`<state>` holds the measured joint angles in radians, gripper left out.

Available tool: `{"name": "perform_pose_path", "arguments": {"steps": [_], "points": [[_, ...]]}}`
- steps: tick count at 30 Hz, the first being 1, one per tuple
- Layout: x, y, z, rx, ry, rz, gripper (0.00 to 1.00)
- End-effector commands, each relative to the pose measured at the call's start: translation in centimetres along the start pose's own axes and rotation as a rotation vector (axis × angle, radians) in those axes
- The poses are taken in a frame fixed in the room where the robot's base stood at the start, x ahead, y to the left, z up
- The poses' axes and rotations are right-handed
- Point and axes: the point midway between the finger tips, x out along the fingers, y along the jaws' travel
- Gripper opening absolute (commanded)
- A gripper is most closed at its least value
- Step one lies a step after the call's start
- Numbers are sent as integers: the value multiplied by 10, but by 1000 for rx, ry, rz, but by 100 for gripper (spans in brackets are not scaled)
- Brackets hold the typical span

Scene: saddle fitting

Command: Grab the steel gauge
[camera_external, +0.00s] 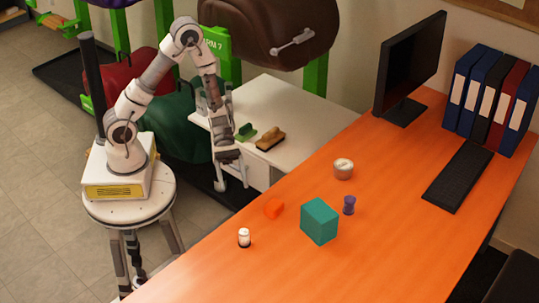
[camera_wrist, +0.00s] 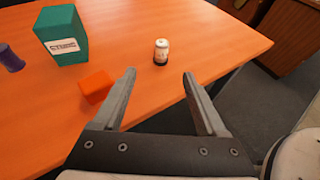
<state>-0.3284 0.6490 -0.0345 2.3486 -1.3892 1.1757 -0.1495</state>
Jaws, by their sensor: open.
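A silver metal tool (camera_external: 291,42), which looks like the steel gauge, lies against the side of the brown saddle (camera_external: 262,22) at the top of the external view. It is not in the wrist view. My gripper (camera_external: 231,184) hangs low between the white side table and the orange desk, well below and in front of that tool. In the wrist view my gripper (camera_wrist: 158,76) has its two fingers spread with nothing between them. Beyond the fingertips stands a small white jar with a dark base (camera_wrist: 161,51).
The orange desk (camera_external: 400,180) holds a teal box (camera_external: 319,221), an orange block (camera_external: 273,208), a purple spool (camera_external: 349,205), a white-lidded jar (camera_external: 343,168), a monitor, keyboard and binders. Two brushes (camera_external: 270,138) lie on the white table (camera_external: 310,105). Green stands hold saddles behind.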

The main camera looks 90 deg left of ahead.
Motion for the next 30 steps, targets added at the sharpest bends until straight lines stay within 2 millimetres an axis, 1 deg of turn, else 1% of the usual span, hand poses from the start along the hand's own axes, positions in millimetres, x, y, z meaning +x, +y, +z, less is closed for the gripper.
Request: {"name": "perform_pose_path", "arguments": {"steps": [1, 5, 12, 15, 18, 21, 26, 30], "points": [[4, 0, -3, -10, -4, 3, 74], [22, 0, -4, -13, -6, 2, 74], [74, 0, -4, -11, -5, -1, 74], [95, 0, -4, -10, -4, 1, 74], [110, 0, -3, -10, -4, 2, 74], [120, 0, -2, -11, -3, 3, 74], [129, 0, -1, -10, -4, 3, 74], [150, -5, 1, -9, -4, 0, 74]]}}
